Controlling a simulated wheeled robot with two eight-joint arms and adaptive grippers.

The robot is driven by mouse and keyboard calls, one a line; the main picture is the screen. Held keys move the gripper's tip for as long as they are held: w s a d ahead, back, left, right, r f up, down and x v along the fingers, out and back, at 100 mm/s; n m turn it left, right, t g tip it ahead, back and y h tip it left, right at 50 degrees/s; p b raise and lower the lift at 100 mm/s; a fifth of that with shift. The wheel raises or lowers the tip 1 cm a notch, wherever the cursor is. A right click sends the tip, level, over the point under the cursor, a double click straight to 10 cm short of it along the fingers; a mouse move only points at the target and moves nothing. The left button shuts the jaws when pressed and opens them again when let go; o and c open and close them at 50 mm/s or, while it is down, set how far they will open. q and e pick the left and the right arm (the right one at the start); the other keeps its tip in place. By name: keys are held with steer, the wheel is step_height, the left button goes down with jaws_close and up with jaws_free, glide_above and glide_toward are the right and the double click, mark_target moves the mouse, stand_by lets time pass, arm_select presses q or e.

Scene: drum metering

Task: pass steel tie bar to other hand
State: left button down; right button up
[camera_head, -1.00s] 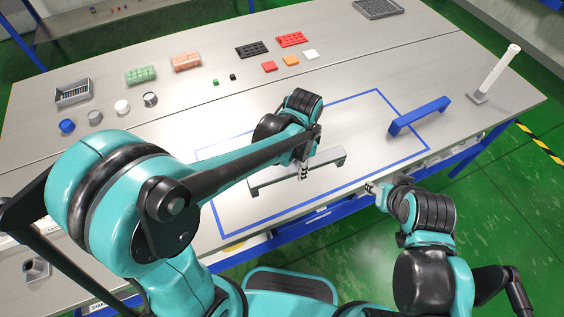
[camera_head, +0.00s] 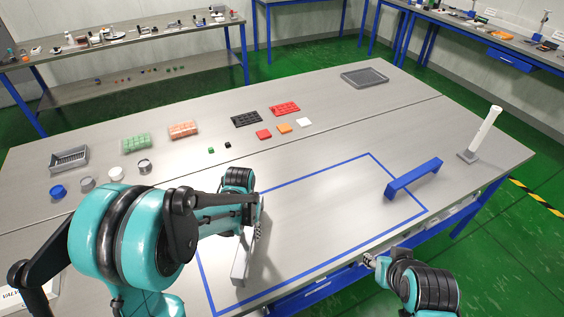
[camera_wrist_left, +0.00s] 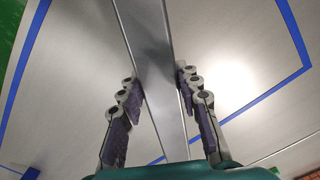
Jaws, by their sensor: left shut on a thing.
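The steel tie bar (camera_head: 240,264) is a grey bar at the left part of the blue-outlined area in the head view, with its near end pointing toward the table's front edge. My left gripper (camera_head: 257,231) is shut on it. In the left wrist view the bar (camera_wrist_left: 150,45) runs lengthwise between the two fingers of the left gripper (camera_wrist_left: 160,85). The arm hides the bar's far end in the head view. My right gripper (camera_head: 369,260) is empty near the table's front edge, apart from the bar; its fingers are too small to read.
A blue handle-shaped bar (camera_head: 413,179) stands at the right of the blue outline (camera_head: 330,176). A white post (camera_head: 485,132) stands on the far right. Small blocks, trays and cups line the back and left. The middle of the outlined area is clear.

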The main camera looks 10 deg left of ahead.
steer(key=o, duration=0.4)
steer(key=shift+o, duration=0.2)
steer(key=w+a+r+n+t+h, duration=0.2)
steer(key=w+r+n+t, duration=0.6)
steer(key=n, duration=1)
steer(key=w+a+r+n+t+y, duration=0.15)
steer(key=a+r+n+y, duration=0.25)
steer(key=a+r+n, duration=0.5)
steer(key=w+a+r+n+t+y, duration=0.15)
steer(key=a+r+n+y, duration=0.35)
steer(key=n, duration=0.7)
arm_select(q)
steer(key=w+d+r+n, duration=0.1)
steer(key=w+d+r, duration=0.4)
steer(key=r, duration=0.7)
steer(key=w+d+r+n, duration=0.1)
steer(key=w+d+r, duration=0.3)
steer(key=r, duration=0.8)
steer(key=w+d+r+n, duration=0.1)
steer(key=w+d+r, duration=0.4)
steer(key=r, duration=0.7)
steer(key=shift+w+d, duration=0.35)
steer(key=shift+w, duration=0.75)
arm_select(e)
steer(key=w+a+f+h, duration=0.1)
steer(key=w+a+h, duration=0.1)
steer(key=w, duration=0.9)
steer(key=shift+w+a+g, duration=0.25)
steer(key=shift+a+g, duration=0.05)
steer(key=shift+a, duration=0.5)
